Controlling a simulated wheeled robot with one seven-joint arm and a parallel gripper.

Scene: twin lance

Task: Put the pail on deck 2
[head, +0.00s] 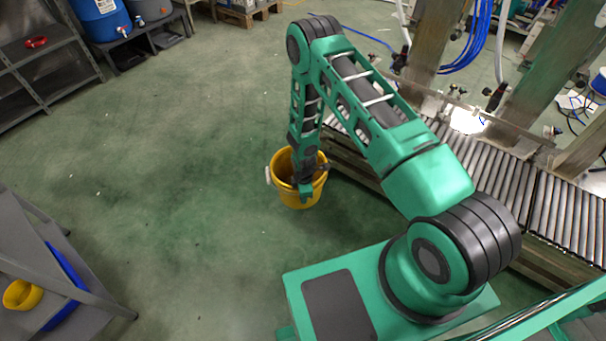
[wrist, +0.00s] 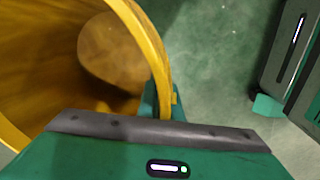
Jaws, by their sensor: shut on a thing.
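The yellow pail (head: 287,197) is upright beside the roller conveyor; I cannot tell if its base touches the floor. My gripper (head: 306,188) reaches down to its near right rim. In the wrist view, the pail (wrist: 148,40) fills the upper left, and its rim runs down to my gripper (wrist: 160,103), which is shut on the rim. The far ends of the fingers are partly hidden by the pail wall and the gripper body. No label marks deck 2, so I cannot tell which surface it is.
A grey shelf unit (head: 40,262) at lower left holds a blue tray (head: 68,284) and a yellow bowl (head: 22,294). Another grey shelf (head: 45,62) with a red item stands at upper left. The roller conveyor (head: 490,160) runs along the right. Open green floor (head: 150,170) lies between.

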